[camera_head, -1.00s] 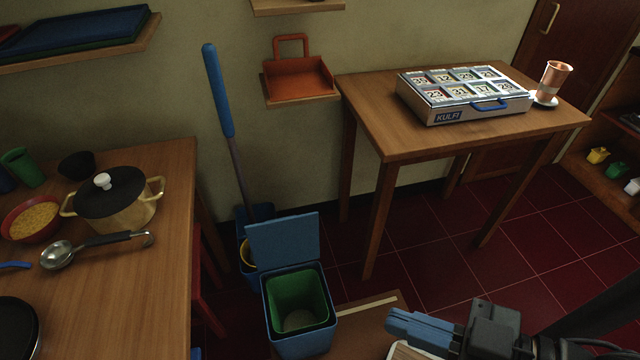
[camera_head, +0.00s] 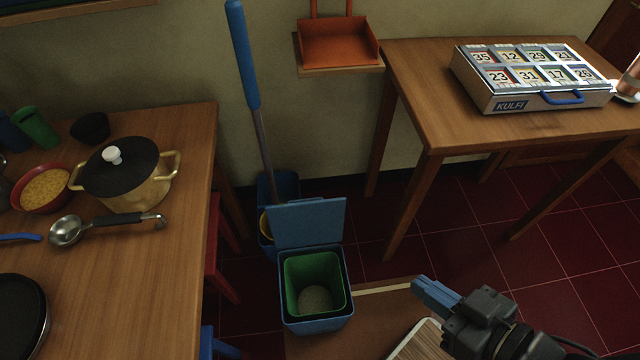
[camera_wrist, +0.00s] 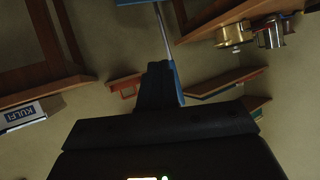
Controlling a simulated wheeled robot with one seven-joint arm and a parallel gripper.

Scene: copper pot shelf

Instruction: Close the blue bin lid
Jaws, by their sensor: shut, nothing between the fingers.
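A grey round shape lies at the bottom of the green bucket. My gripper (camera_head: 420,286) is to the right of the bin, apart from it, with its blue fingers shut and empty, pointing left and up.
A blue-handled mop (camera_head: 243,60) leans behind the bin. The left table (camera_head: 130,270) holds a pot and ladle. The right table (camera_head: 440,115) bears a KULFI box (camera_head: 530,85). An orange dustpan (camera_head: 340,40) is on a wall shelf. A board (camera_head: 425,340) lies below my gripper.

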